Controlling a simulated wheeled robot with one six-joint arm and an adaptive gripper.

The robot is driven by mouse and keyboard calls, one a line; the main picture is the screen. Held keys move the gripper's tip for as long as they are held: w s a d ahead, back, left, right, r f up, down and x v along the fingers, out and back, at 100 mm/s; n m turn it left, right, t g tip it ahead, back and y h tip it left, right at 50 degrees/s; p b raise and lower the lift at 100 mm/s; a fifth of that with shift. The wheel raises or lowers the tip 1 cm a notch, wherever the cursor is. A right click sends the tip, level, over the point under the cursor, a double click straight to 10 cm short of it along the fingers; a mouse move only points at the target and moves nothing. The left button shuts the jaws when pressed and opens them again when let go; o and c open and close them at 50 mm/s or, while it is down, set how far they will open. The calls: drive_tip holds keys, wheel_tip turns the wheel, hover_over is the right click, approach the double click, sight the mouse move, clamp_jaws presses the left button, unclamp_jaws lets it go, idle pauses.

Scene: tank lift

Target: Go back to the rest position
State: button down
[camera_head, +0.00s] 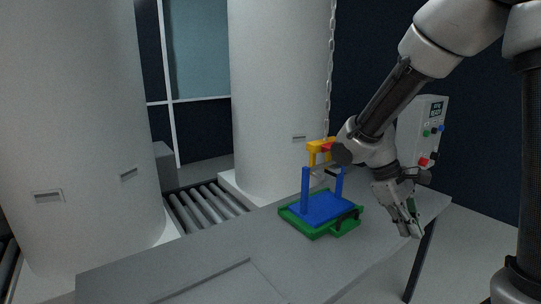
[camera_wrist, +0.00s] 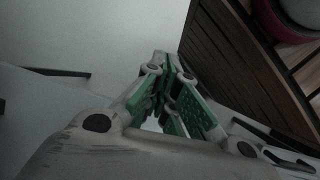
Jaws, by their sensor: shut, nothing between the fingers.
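My gripper (camera_head: 412,228) hangs at the right end of the grey table, pointing down, to the right of the blue and green fixture. In the wrist view my gripper (camera_wrist: 168,75) has its green-padded fingers drawn together with nothing between them. The blue frame (camera_head: 318,207) with two upright posts sits on a green base (camera_head: 320,230) on the table. A yellow hook block (camera_head: 318,148) with a red part hangs on a chain above the frame, partly hidden by my arm. My gripper is apart from all of these.
The grey table (camera_head: 215,262) is mostly bare at front left. A control box (camera_head: 428,125) with coloured buttons stands behind my arm at right. Two large white tanks (camera_head: 85,120) (camera_head: 278,90) stand behind, with a roller conveyor (camera_head: 205,208) between them. A chain (camera_head: 328,70) hangs at centre.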

drive_tip(key=s+d+r+m+t+y, duration=0.2)
drive_tip(key=s+r+m+t, duration=0.1)
drive_tip(key=s+r, duration=0.2)
drive_tip(key=s+d+r+m+t+y, duration=0.2)
drive_tip(key=s+r+m+t+y, duration=0.1)
drive_tip(key=s+r, duration=0.3)
drive_tip(key=shift+s+r+m+t, duration=0.2)
drive_tip(key=shift+r+m+t, duration=0.2)
drive_tip(key=shift+r+t, duration=0.25)
